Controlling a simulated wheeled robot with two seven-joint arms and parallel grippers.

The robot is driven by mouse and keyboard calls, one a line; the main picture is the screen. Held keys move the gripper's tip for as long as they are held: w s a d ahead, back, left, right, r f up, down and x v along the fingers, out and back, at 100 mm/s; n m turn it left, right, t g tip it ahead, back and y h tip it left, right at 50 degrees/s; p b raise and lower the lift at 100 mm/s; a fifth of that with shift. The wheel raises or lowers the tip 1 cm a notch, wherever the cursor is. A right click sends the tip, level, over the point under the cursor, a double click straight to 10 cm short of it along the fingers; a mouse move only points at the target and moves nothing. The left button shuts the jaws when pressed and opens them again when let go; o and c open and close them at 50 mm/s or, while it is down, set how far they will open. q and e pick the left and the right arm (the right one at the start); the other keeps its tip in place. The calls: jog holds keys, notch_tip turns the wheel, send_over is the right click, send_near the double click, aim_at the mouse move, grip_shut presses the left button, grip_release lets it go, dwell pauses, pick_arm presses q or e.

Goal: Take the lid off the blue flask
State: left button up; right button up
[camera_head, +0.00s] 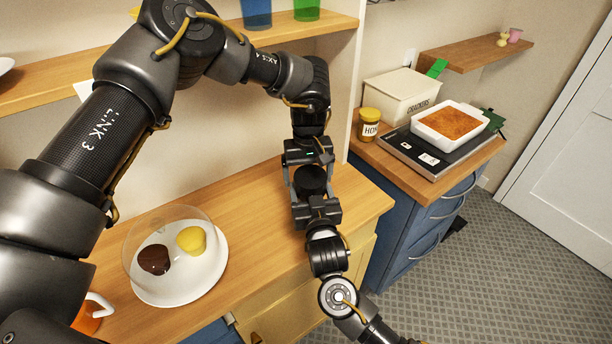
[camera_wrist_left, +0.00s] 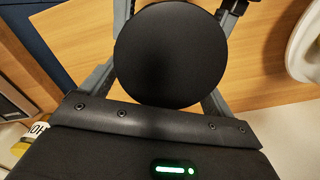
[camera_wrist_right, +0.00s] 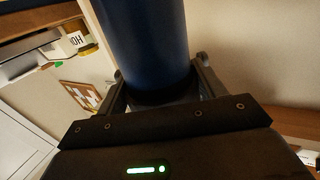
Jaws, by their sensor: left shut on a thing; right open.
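The black round lid (camera_head: 311,180) shows from above in the head view, over the wooden counter. It fills the middle of the left wrist view (camera_wrist_left: 170,55). My left gripper (camera_head: 308,172) points down with its fingers shut on the sides of the lid. The blue flask (camera_wrist_right: 145,35) shows in the right wrist view, with a dark band at its end; its body is hidden in the other views. My right gripper (camera_head: 320,208) is open, its fingers on either side of the flask's dark end. I cannot tell whether lid and flask still touch.
A plate (camera_head: 180,290) under a clear dome holds a brown and a yellow item, left on the counter (camera_head: 260,225). An orange mug (camera_head: 88,318) stands beside it. A honey jar (camera_head: 369,125), a crackers box (camera_head: 400,97) and a white dish (camera_head: 450,122) stand at the right.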

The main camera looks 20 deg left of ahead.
pick_arm(q)
jog(key=shift+w+a+f+b, duration=0.3)
jog(key=shift+w+a, duration=0.1)
jog(key=shift+w, duration=0.05)
grip_shut()
pick_arm(e)
jog(key=shift+o, duration=0.7)
jog(key=v, duration=0.4)
jog(key=shift+s+f, duration=0.15)
jog(key=shift+s, duration=0.2)
pick_arm(q)
jog(key=shift+s+d, duration=0.1)
pick_arm(e)
jog(key=shift+s+d, duration=0.3)
jog(key=shift+s, duration=0.2)
